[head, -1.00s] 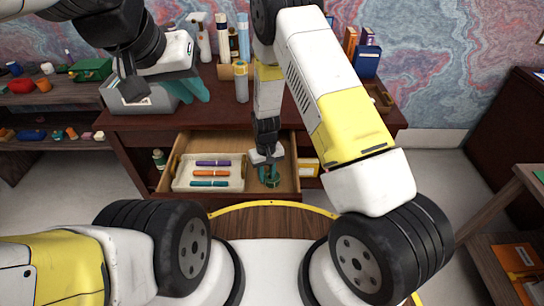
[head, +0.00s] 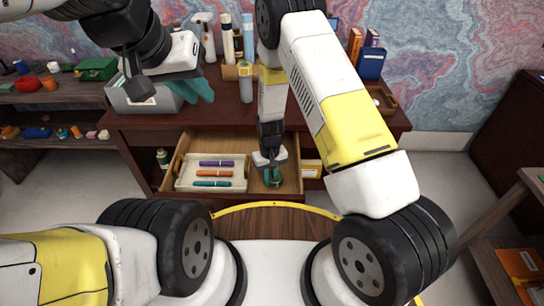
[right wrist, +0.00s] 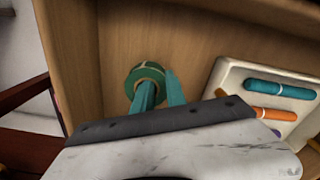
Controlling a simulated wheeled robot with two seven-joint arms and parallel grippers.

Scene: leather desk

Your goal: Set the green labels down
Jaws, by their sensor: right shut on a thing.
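The green labels (right wrist: 136,74) are a green roll with a pale inner ring, inside the open wooden drawer. In the head view the roll (head: 275,182) is partly hidden by my right gripper (head: 272,172). My right gripper, with teal fingers (right wrist: 160,92) in the right wrist view, reaches down into the drawer and is shut on the roll's near side. I cannot tell whether the roll touches the drawer floor.
A white tray (head: 182,186) with purple, orange and teal rolled items lies left of the roll in the drawer (head: 255,150). Bare drawer floor lies around the roll. A yellow-and-white box (head: 311,168) sits right of the drawer. Bottles and books stand on the desk (head: 215,118).

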